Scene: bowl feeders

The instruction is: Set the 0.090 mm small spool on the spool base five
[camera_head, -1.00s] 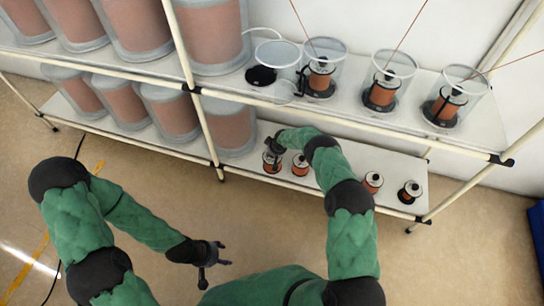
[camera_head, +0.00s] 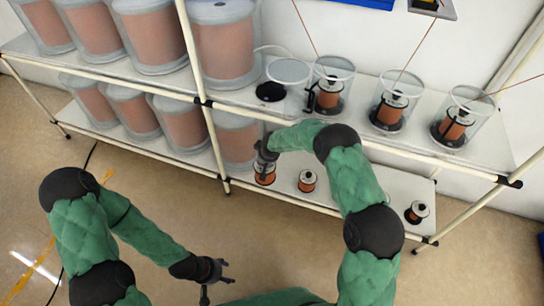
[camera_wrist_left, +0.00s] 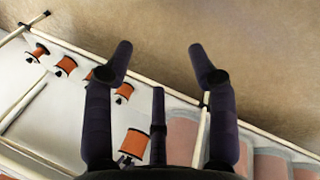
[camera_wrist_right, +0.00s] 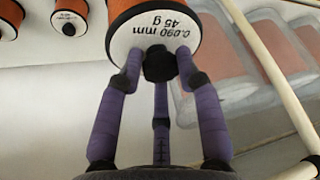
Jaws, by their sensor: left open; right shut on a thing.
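The 0.090 mm small spool (camera_wrist_right: 150,32), with orange wire and a white printed end, shows large in the right wrist view. My right gripper (camera_wrist_right: 160,68) is shut on its black end knob. In the head view this spool (camera_head: 265,175) is at the lower shelf's middle, below my right gripper (camera_head: 266,153); I cannot tell whether it touches the shelf. An empty black base (camera_head: 270,92) is on the upper shelf beside an empty clear cover (camera_head: 290,72); its number is not readable. My left gripper (camera_head: 213,270) is open and empty over the floor, also in the left wrist view (camera_wrist_left: 160,60).
Other small spools (camera_head: 307,181) (camera_head: 417,212) stand on the lower shelf (camera_head: 375,196); my right arm hides part of it. Clear covers with spools (camera_head: 396,98) stand right of the empty base. Large copper-coloured drums (camera_head: 222,45) fill the left. A rail (camera_head: 350,140) edges the upper shelf.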

